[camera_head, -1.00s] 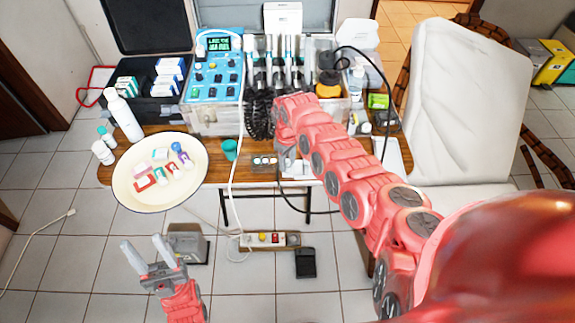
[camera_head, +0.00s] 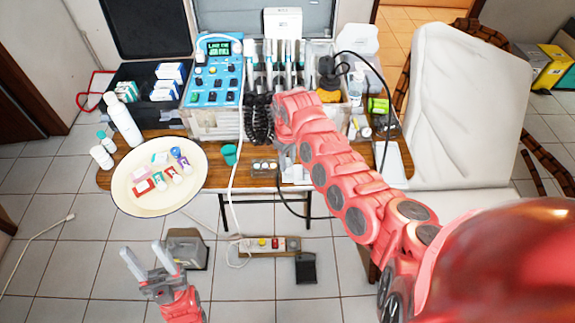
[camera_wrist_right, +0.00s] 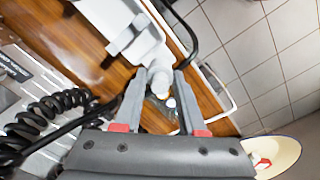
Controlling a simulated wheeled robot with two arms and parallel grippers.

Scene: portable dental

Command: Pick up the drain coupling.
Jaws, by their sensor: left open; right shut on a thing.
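In the right wrist view, a white fitting (camera_wrist_right: 160,80), which looks like the drain coupling, sits between the fingertips of my right gripper (camera_wrist_right: 160,92). The gripper is shut on it. A larger white piece (camera_wrist_right: 137,38) lies just beyond it, and I cannot tell whether the two are joined. In the head view my right gripper (camera_head: 287,158) is at the table's front edge, where the arm hides most of the fitting. My left gripper (camera_head: 150,262) is open and empty, in front of the table and below the cream dish.
The wooden table (camera_head: 205,147) holds a cream dish (camera_head: 130,200), a blue control unit (camera_head: 215,75), a white bottle (camera_head: 124,118) and a green cup (camera_head: 230,153). A dark hose (camera_wrist_right: 85,125) runs beside the right gripper. A white chair (camera_head: 465,100) stands at right.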

